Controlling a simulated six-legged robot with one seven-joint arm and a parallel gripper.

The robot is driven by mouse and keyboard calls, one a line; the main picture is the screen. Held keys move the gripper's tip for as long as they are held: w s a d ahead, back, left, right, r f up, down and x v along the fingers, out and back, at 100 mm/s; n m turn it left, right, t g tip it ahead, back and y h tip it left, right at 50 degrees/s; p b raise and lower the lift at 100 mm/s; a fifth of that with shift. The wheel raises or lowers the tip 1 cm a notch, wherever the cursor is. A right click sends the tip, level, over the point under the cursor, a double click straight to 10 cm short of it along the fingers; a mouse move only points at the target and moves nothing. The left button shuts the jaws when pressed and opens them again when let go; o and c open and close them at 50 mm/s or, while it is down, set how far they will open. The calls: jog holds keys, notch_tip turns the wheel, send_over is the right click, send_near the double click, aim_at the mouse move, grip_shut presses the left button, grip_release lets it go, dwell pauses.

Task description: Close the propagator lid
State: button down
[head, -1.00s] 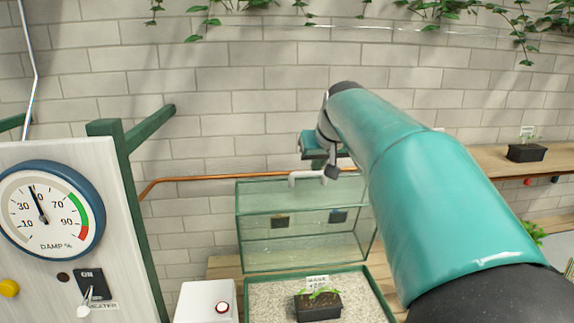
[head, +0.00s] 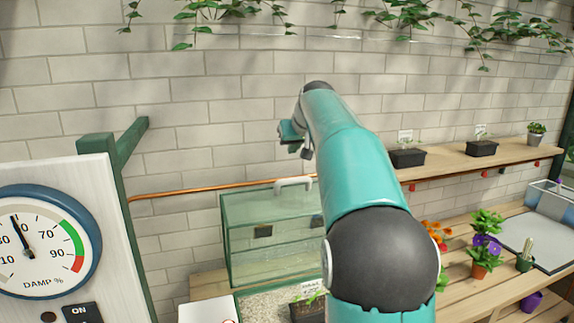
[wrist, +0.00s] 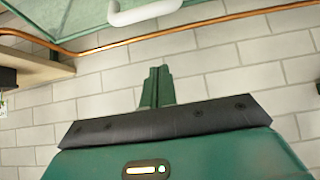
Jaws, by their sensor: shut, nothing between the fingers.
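The propagator lid (head: 272,238) is a clear glass box with a green frame. It stands raised at the back edge of the gravel-filled tray (head: 238,297), which is uncovered. A white handle (head: 293,183) sits at the lid's top and also shows at the top edge of the wrist view (wrist: 146,13). My gripper (head: 303,150) is above the handle, apart from it. In the wrist view its green fingers (wrist: 157,87) are together and empty. My arm hides the right part of the lid and tray.
A potted seedling (head: 307,308) stands in the tray. A white box (head: 208,313) is left of it, beside the dial panel (head: 70,170). A copper pipe (head: 180,193) runs along the wall behind the lid. Flowerpots (head: 482,262) stand on the right bench.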

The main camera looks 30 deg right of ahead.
send_over(291, 192)
jog(key=w, duration=0.3)
jog(key=f, duration=0.6)
jog(key=shift+d+f, duration=0.3)
jog(key=shift+f, duration=0.1)
jog(key=shift+s+f, duration=0.1)
jog(key=shift+f, duration=0.15)
jog(key=shift+s+a+f, duration=0.1)
jog(key=shift+s+a, duration=0.15)
jog(key=shift+s, duration=0.75)
jog(key=shift+s+f, duration=0.3)
jog(key=shift+f, duration=0.2)
jog(key=shift+s+a, duration=0.2)
jog(key=shift+s, duration=0.2)
jog(key=shift+w+f, duration=0.1)
jog(key=shift+w, duration=0.05)
jog(key=shift+s, duration=0.3)
